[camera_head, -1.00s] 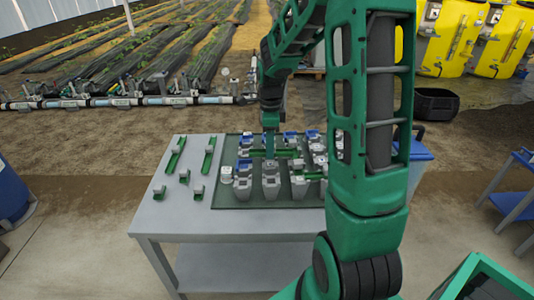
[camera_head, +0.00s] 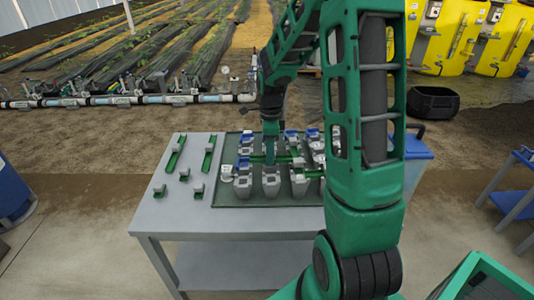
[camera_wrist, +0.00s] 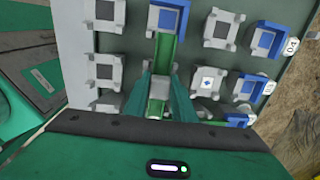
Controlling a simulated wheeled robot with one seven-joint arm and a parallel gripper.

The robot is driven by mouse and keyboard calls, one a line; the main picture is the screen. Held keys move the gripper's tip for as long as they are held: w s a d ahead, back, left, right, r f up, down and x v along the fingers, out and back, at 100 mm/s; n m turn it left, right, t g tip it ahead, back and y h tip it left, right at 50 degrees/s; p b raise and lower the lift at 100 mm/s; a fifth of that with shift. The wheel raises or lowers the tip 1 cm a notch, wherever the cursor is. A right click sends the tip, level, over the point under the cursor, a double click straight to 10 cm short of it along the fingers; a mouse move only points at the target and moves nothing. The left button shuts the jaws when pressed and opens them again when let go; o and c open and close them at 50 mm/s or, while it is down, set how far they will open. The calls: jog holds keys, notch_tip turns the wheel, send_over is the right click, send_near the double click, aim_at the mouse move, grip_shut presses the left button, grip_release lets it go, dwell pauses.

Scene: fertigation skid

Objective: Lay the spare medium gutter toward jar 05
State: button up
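My gripper (camera_wrist: 161,88) is low over the jars, its two fingers close on both sides of a green gutter (camera_wrist: 166,52) at a grey block on it. The gutter runs up the wrist view to a grey jar top with a blue part (camera_wrist: 168,18); its near end is hidden by my gripper. In the head view the gutter (camera_head: 284,159) lies crosswise among the grey jars (camera_head: 271,186), at about their top height. Whether it rests on them I cannot tell. A tag reading 04 (camera_wrist: 292,46) shows at the right; I cannot read a 05 tag.
The jars stand in rows on a dark mat (camera_head: 225,198) on a grey table (camera_head: 190,222). Two longer green gutters (camera_head: 175,156) (camera_head: 208,156) and several short pieces (camera_head: 184,173) lie at the table's left. A blue bin (camera_head: 418,158) stands right of the table.

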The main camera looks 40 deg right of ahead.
jog(key=o, duration=0.4)
jog(key=shift+c, duration=0.2)
jog(key=shift+r, duration=0.1)
notch_tip(320, 180, up, 12)
jog(key=s+a+n, duration=0.3)
jog(key=s+n, duration=1.5)
jog(key=s, duration=1)
jog(key=shift+s, duration=0.25)
